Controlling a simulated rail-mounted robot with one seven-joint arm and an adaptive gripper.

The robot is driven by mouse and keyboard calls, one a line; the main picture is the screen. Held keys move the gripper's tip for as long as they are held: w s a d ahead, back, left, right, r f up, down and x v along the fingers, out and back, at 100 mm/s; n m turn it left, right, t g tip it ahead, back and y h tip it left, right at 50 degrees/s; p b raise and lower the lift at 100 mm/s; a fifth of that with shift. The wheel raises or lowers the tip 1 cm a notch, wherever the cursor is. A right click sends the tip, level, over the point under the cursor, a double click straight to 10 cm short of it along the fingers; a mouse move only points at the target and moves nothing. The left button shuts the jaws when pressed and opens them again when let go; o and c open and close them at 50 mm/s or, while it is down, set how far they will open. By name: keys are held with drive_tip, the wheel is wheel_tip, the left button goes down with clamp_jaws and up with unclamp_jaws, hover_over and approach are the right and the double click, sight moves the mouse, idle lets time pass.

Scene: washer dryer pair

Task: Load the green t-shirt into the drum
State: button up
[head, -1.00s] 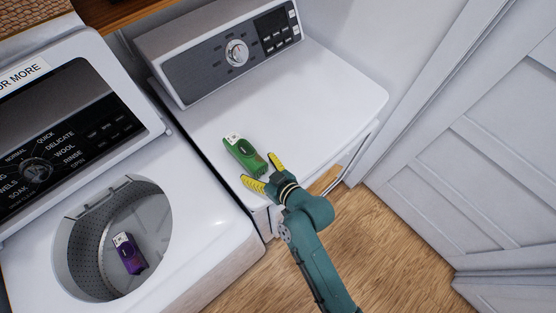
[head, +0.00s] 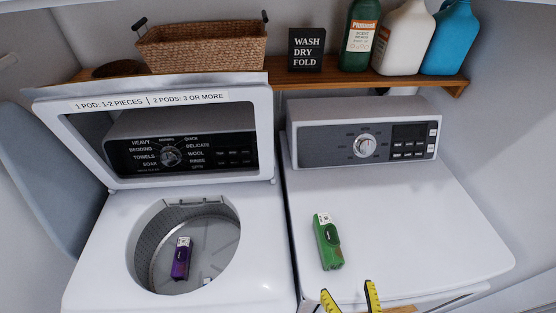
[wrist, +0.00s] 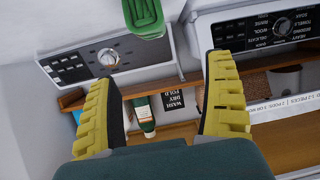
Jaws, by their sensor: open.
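The green t-shirt (head: 327,241) is a compact folded bundle with a white tag end, lying on the dryer's white top (head: 420,225). It also shows at the top of the wrist view (wrist: 143,14), beyond my fingertips. My gripper (head: 349,296) is open and empty, its yellow fingers near the dryer's front edge, just short of the shirt and apart from it. In the wrist view my gripper (wrist: 167,85) has a wide gap between its fingers. The washer's drum (head: 152,240) is open at the left. A purple folded bundle (head: 182,258) lies inside it.
The washer's lid (head: 268,130) stands raised behind the drum opening. A wooden shelf (head: 300,79) above holds a wicker basket (head: 200,48), a small black sign (head: 306,50) and several bottles. The dryer top around the shirt is clear.

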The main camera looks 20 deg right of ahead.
drive_tip(key=w+a+r+n+t+y, duration=0.1)
drive_tip(key=w+a+r+t, duration=0.1)
drive_tip(key=w+r, duration=0.35)
drive_tip(key=w+a+r+n+t, duration=0.1)
drive_tip(key=w+r, duration=0.2)
drive_tip(key=r, duration=0.6)
drive_tip(key=w+a+r+t, duration=0.1)
drive_tip(key=a+r, duration=0.2)
drive_tip(key=r, duration=0.3)
drive_tip(key=w+a+r+t+y, duration=0.1)
drive_tip(key=a+r+t, duration=0.1)
drive_tip(key=r, duration=0.5)
drive_tip(key=w+a+r+n+t, duration=0.1)
drive_tip(key=a+r, duration=0.4)
drive_tip(key=r, duration=0.1)
drive_tip(key=shift+w+r+y, duration=0.3)
drive_tip(key=shift+w+y, duration=0.05)
drive_tip(key=shift+y, duration=0.05)
drive_tip(key=shift+o, duration=0.6)
wheel_tip(320, 180, up, 6)
drive_tip(key=s+a+t, duration=0.1)
drive_tip(key=a, duration=0.2)
drive_tip(key=shift+s+f+t+y, duration=0.2)
drive_tip(key=shift+t+y, duration=0.1)
drive_tip(key=shift+t, duration=0.1)
